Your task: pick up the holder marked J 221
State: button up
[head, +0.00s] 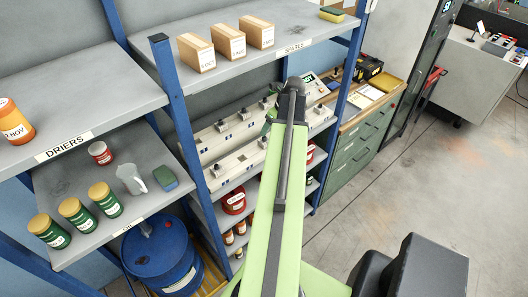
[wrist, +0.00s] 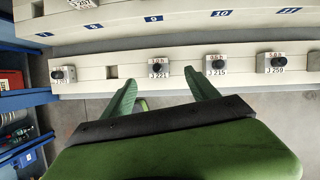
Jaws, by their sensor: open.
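The holder marked J 221 (wrist: 157,70) is a small pale block with a dark round knob and printed label. It sits in the lower light-coloured rack (wrist: 135,73) in the wrist view. My gripper (wrist: 161,77) is open and empty, its two green fingers reaching toward the rack. The holder shows between the fingertips, nearer the left one; no contact is visible. In the head view my green arm covers part of the racks, and I cannot tell J 221 there.
Holder J 215 (wrist: 215,65) sits close to the right fingertip, with J 259 (wrist: 273,64) farther right. An upper rack (wrist: 185,20) with numbered positions runs behind. In the head view, the spares shelf (head: 290,45) lies above and blue uprights (head: 180,110) flank the racks.

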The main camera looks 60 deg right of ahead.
aim_at(264, 140)
jog(key=b+x, duration=0.2)
jog(key=x, duration=0.2)
jog(key=shift+s+f+b, duration=0.15)
jog(key=shift+f+b, duration=0.1)
jog(key=shift+b, duration=0.05)
jog(key=shift+f, duration=0.15)
jog(key=b+x, duration=0.5)
jog(key=shift+a+f, duration=0.15)
jog(key=shift+a, duration=0.15)
jog(key=shift+c, duration=0.3)
grip_shut()
